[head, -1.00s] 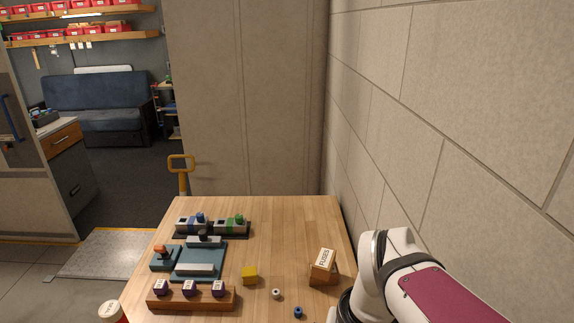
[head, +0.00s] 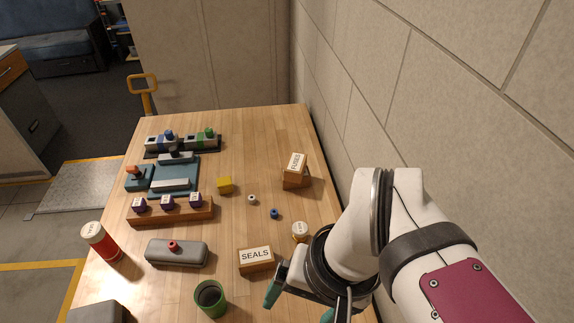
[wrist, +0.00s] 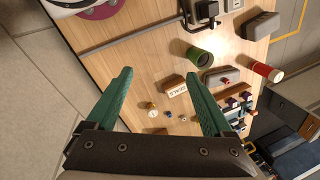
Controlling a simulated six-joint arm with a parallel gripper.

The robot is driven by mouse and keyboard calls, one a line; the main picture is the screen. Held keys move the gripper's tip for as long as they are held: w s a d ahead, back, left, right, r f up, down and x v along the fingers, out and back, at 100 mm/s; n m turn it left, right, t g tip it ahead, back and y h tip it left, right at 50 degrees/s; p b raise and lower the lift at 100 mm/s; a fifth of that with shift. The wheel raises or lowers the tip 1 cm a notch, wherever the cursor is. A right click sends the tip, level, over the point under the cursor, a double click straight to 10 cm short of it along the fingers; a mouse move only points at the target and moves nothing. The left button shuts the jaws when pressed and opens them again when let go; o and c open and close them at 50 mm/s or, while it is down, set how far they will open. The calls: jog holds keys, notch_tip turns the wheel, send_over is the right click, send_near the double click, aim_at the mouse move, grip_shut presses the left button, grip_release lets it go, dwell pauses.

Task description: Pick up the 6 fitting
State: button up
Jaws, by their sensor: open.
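Three purple fittings, left (head: 139,205), middle (head: 167,202) and right (head: 196,200), sit in a row on a wooden rack (head: 180,215) at the table's left. Each has a white label, too small to read, so I cannot tell which is the 6. They also show small at the right of the wrist view (wrist: 232,102). My gripper (head: 300,305) is at the table's near right, well apart from the rack. In the wrist view its green fingers (wrist: 158,75) are spread wide with nothing between them.
A SEALS box (head: 256,261), green cup (head: 210,298), grey case (head: 177,252) and red cylinder (head: 102,243) stand in front of the rack. A yellow block (head: 224,186) and FUSES box (head: 296,172) are beyond. The wall borders the right.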

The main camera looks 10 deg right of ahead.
aim_at(298, 229)
jog(key=w+a+r+m+t, duration=0.1)
jog(key=w+a+r+t, duration=0.2)
jog(key=w, duration=0.6)
jog(key=w+a+t, duration=0.3)
jog(key=w+t, duration=0.1)
jog(key=w, duration=0.5)
jog(key=w+a+r+m+t, duration=0.1)
jog(key=w+a+r+t, duration=0.2)
jog(key=w, duration=0.6)
jog(key=s+d+f+m+g+h, duration=0.15)
jog(key=s+d+f+h, duration=0.25)
jog(key=d+f+h, duration=0.65)
jog(key=shift+m+h, duration=0.55)
jog(key=shift+h, duration=0.3)
jog(key=f, duration=1.1)
jog(key=a+f, duration=0.1)
jog(key=f, duration=0.5)
jog(key=shift+f, duration=0.15)
jog(key=x, duration=0.7)
jog(key=shift+w+d+f, duration=0.15)
jog(key=shift+w+f, duration=0.05)
jog(key=shift+f, duration=0.25)
grip_shut()
